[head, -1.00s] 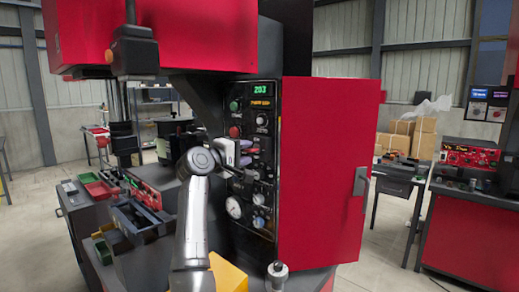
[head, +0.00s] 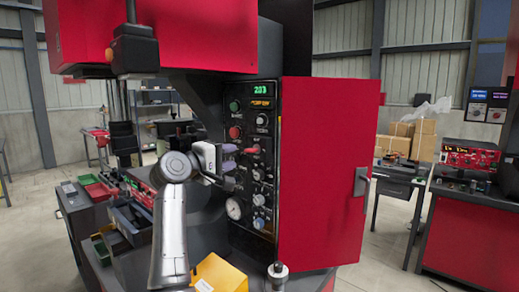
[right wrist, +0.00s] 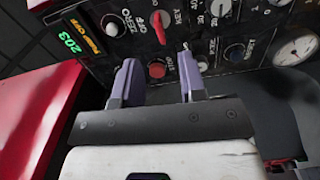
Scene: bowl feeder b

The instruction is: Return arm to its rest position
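My right arm rises from the bottom of the head view. Its gripper (head: 229,158), with two purple-grey fingers, is in front of the black control panel (head: 264,204). In the right wrist view the fingers of the gripper (right wrist: 157,65) are apart with nothing held between them. A red knob (right wrist: 157,70) on the panel shows through the gap, beyond the fingertips. The panel carries a green display reading 203 (head: 262,90). My left gripper is in neither view.
A red cabinet door (head: 325,170) with a handle stands right of the panel. A red machine housing (head: 200,35) hangs above. A yellow box (head: 220,275) is low beside my arm, and trays with small bins (head: 125,215) lie to the left.

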